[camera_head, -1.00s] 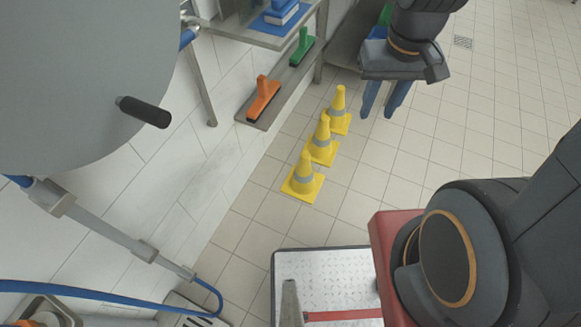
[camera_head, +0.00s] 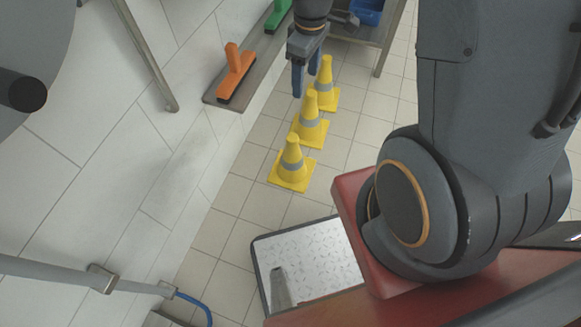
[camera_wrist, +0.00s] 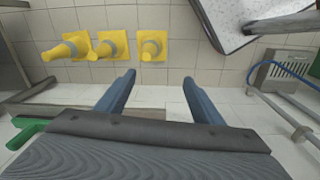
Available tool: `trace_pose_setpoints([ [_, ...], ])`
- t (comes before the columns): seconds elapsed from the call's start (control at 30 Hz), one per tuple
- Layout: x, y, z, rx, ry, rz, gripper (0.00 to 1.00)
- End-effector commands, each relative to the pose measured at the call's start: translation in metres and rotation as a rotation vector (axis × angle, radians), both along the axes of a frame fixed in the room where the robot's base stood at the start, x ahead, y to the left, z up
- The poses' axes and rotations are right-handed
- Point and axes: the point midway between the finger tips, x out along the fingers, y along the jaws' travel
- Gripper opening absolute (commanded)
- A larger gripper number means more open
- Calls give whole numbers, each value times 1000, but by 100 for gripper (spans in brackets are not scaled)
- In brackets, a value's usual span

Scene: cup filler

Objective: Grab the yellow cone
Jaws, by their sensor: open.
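Three yellow cones with grey bands stand upright in a row on the tiled floor. In the head view they are the near cone (camera_head: 291,165), the middle cone (camera_head: 309,121) and the far cone (camera_head: 325,86). In the wrist view they line the top left: one cone at the left (camera_wrist: 68,48), one in the middle (camera_wrist: 108,44) and one at the right (camera_wrist: 152,46). My gripper (camera_head: 306,84) points down near the far and middle cones in the head view. Its blue fingers (camera_wrist: 160,92) are apart, with nothing between them.
An orange squeegee (camera_head: 236,73) and a green one (camera_head: 278,15) rest on a low ledge (camera_head: 222,98) along the white wall. A metal-topped platform (camera_head: 310,262) lies in front of the cones. Floor right of the cones is clear.

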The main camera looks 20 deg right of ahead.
Motion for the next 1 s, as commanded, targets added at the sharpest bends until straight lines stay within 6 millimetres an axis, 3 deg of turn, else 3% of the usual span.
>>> trace_pose_setpoints([
  [0.03,13,0,-36,-3,8,62,61],
  [0.4,78,-1,-217,-18,33,553,61],
  [0.6,100,-1,-302,-21,44,779,61],
  [0.73,107,-2,-334,-22,47,871,61],
  [1.0,110,-2,-362,-23,48,927,61],
])
